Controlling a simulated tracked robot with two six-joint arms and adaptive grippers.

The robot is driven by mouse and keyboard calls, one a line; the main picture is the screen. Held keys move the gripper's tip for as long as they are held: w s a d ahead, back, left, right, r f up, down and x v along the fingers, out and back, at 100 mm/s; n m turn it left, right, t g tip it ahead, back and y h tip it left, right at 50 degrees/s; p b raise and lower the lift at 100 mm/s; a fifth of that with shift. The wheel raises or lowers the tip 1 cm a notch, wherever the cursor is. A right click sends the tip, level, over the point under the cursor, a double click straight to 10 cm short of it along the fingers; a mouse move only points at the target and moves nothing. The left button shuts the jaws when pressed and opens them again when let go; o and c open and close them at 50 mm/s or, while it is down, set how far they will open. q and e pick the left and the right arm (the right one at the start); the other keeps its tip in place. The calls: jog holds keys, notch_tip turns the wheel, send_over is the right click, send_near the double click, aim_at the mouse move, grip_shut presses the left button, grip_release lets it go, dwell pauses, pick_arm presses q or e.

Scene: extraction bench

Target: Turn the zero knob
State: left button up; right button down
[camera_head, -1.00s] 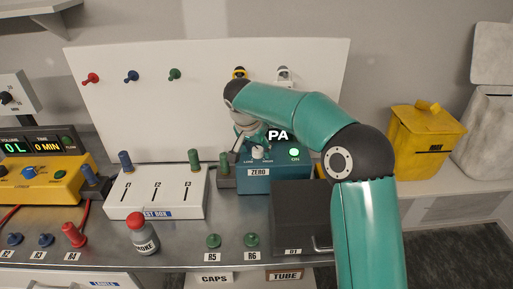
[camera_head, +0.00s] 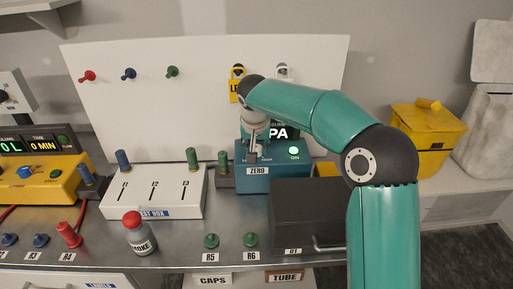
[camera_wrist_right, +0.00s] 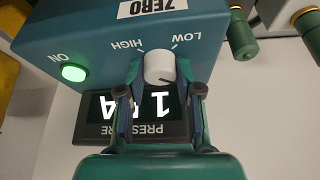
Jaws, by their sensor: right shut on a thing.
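The box carries a ZERO label (camera_head: 257,171) and a lit green ON lamp (camera_head: 294,150). My right gripper (camera_head: 253,155) is at the box's top, and in the head view it mostly hides the knob. In the right wrist view my right gripper (camera_wrist_right: 160,78) has one finger on each side of the knob, shut on it. The pressure display (camera_wrist_right: 135,112) is partly hidden by the fingers. My left gripper is not in view.
A dark grey box (camera_head: 300,212) with a handle stands in front of the teal box. A white test box (camera_head: 152,192) and green plugs (camera_head: 222,162) stand to its left. A red-capped smoke bottle (camera_head: 139,235) stands near the bench front. A white panel (camera_head: 200,110) rises behind.

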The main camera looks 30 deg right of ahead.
jog(key=c, duration=0.8)
grip_release()
jog(key=shift+o, duration=0.2)
jog(key=shift+r, duration=0.15)
jog(key=v, duration=1.1)
jog(key=shift+s+r, duration=0.2)
jog(key=shift+r, duration=0.1)
jog(key=shift+a, duration=0.1)
